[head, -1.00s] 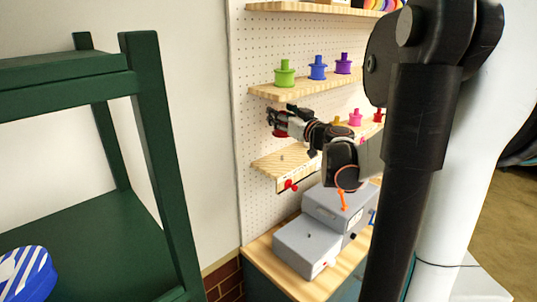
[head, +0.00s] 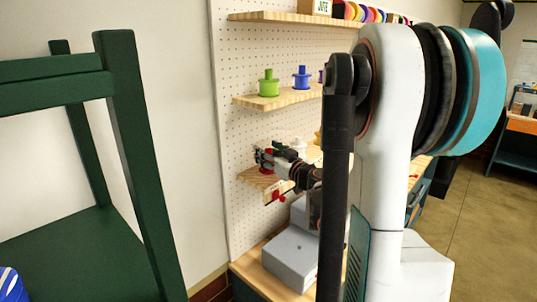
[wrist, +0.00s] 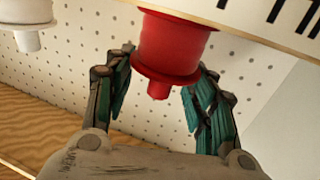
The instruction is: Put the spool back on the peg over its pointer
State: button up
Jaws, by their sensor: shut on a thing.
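My gripper (head: 264,158) is at the left end of the lower shelf (head: 252,177), low over its surface. In the wrist view my gripper (wrist: 165,65) has its two green-padded fingers on either side of a red spool (wrist: 170,48), shut on it. A red pointer (head: 278,196) shows at the front edge of the lower shelf. The peg is hidden, and I cannot tell whether the spool is around it or touching the shelf.
A white spool (wrist: 32,30) stands beside the red one. Green (head: 268,83) and blue (head: 302,77) spools stand on the shelf above. A grey box (head: 290,258) is below on the bench. A green rack (head: 140,150) is at the left. My arm hides the right part of the shelves.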

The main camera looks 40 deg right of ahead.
jog(key=shift+f, duration=0.15)
jog(key=o, duration=1.2)
jog(key=shift+r, duration=0.3)
jog(key=s+a, duration=0.2)
jog(key=s, duration=1)
jog(key=shift+w+f, duration=0.1)
jog(key=shift+f, duration=0.05)
